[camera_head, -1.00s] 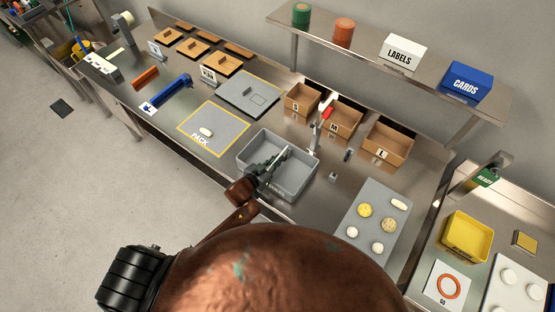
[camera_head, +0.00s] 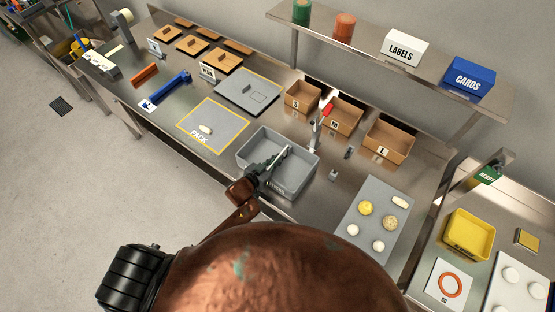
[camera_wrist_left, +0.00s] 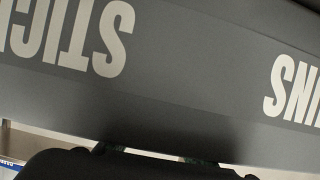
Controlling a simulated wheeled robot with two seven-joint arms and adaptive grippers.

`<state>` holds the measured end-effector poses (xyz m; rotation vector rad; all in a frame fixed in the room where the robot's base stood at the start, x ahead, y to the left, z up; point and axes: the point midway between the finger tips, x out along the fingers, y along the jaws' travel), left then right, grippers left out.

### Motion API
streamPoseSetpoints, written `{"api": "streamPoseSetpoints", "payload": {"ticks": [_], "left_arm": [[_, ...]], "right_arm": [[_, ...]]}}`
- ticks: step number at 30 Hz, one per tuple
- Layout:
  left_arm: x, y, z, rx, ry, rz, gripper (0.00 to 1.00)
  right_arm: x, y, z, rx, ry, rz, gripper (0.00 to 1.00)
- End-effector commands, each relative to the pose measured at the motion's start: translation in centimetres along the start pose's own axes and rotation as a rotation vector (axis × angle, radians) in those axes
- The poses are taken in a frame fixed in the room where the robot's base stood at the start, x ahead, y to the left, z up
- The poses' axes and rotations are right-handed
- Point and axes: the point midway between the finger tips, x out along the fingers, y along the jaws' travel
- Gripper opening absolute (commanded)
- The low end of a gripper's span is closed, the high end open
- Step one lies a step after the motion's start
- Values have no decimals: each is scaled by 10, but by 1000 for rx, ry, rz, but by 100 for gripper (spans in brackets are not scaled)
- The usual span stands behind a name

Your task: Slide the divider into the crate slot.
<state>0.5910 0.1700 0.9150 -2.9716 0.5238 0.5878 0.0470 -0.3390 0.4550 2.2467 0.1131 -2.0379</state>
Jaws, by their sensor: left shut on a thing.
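The grey crate (camera_head: 309,166) stands on the steel bench, left of the grey sheet with round pieces. My left gripper (camera_head: 273,165) is over the crate, its fingers shut on a thin pale strip that looks like the divider's edge (camera_head: 284,154). The strip runs slantwise across the crate opening. My gripper hides much of it, and I cannot tell whether it sits in a slot. In the left wrist view a dark grey panel (camera_wrist_left: 190,75) with upside-down white letters fills the picture; I cannot tell whether it is crate or divider. My right gripper is not in view.
A yellow-edged PACK mat (camera_head: 222,112) lies left of the crate. Cardboard boxes marked S (camera_head: 301,97), M (camera_head: 342,118) and L (camera_head: 388,143) stand behind. A red-tipped upright tool (camera_head: 318,130) is close to the crate's back right. The grey sheet (camera_head: 356,207) lies right.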

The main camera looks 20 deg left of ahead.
Motion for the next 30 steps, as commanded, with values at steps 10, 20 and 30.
{"api": "streamPoseSetpoints", "payload": {"ticks": [10, 20, 30], "left_arm": [[0, 0, 4, 0, -6, 0, 0], [0, 1, 5, -1, -9, 0, 25], [-4, 1, 7, -1, -12, 1, 26]], "right_arm": [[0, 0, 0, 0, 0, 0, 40], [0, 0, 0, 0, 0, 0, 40], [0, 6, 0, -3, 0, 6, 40]]}}
